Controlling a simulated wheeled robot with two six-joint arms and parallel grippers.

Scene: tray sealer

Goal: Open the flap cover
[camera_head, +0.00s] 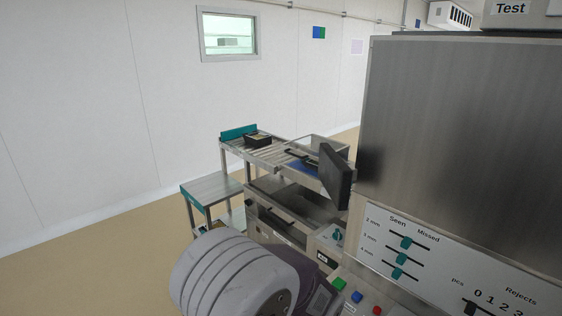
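I cannot single out the flap cover with certainty. A tray sealer with a roller infeed (262,155) stands in the middle of the view. A dark, tilted panel (336,178) stands up at its right end, beside a large steel cabinet (460,140). A clear-looking cover or frame (316,146) sits behind the infeed; its state is hard to tell. Neither of my gripper's fingertips shows. A large grey ribbed form fills the bottom middle and hides part of the machine's front.
A dark tray (257,140) sits on the rollers. A low steel side table (212,188) stands left of the machine. A slider board (430,255) and coloured buttons (357,297) are at lower right. The tan floor (90,275) at left is clear.

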